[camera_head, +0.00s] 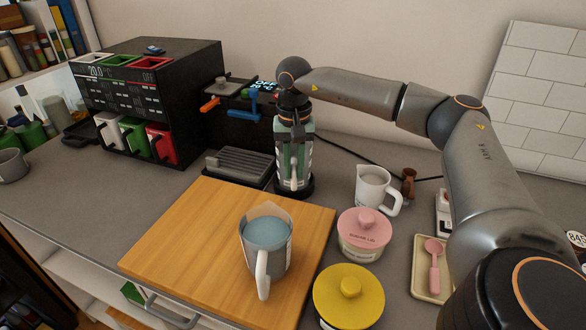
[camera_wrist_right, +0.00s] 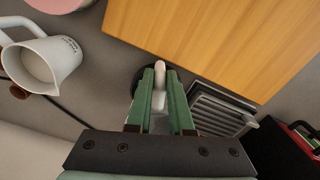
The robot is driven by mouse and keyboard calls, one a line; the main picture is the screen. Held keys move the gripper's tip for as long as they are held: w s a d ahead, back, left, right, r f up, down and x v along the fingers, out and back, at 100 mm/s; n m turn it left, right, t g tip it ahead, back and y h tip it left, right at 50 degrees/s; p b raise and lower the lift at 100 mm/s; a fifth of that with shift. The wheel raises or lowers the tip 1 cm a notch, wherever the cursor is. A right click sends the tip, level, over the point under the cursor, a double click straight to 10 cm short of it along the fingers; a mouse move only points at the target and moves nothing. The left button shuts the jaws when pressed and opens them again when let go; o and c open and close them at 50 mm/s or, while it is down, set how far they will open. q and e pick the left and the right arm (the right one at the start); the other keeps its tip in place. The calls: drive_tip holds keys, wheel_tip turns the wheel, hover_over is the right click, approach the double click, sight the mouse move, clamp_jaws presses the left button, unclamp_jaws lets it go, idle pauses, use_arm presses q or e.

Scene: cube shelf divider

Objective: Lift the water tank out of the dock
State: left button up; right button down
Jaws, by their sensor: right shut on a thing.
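The water tank (camera_head: 304,172) stands upright at the back middle in the head view, on a round black dock (camera_head: 306,190). A pale handle runs down its near side. My right gripper (camera_head: 294,148) reaches down to it from above, and its green fingers are shut on the handle. In the right wrist view the pale handle (camera_wrist_right: 160,76) shows between the fingers of my right gripper (camera_wrist_right: 161,82). The dock (camera_wrist_right: 138,80) is partly hidden by the fingers there. The tank's base looks to be at the dock, but I cannot tell whether they touch. My left gripper is in neither view.
A wooden board (camera_head: 190,240) with a blue-filled jug (camera_head: 268,245) lies in front. A grey drip tray (camera_head: 240,165) and the black machine (camera_head: 150,85) stand left of the tank. A white pitcher (camera_head: 372,185), pink-lidded jar (camera_head: 363,235) and yellow-lidded jar (camera_head: 349,297) stand to the right.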

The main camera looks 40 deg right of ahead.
drive_tip(key=shift+r+p, duration=0.85)
drive_tip(key=shift+r, duration=0.05)
idle(0.8)
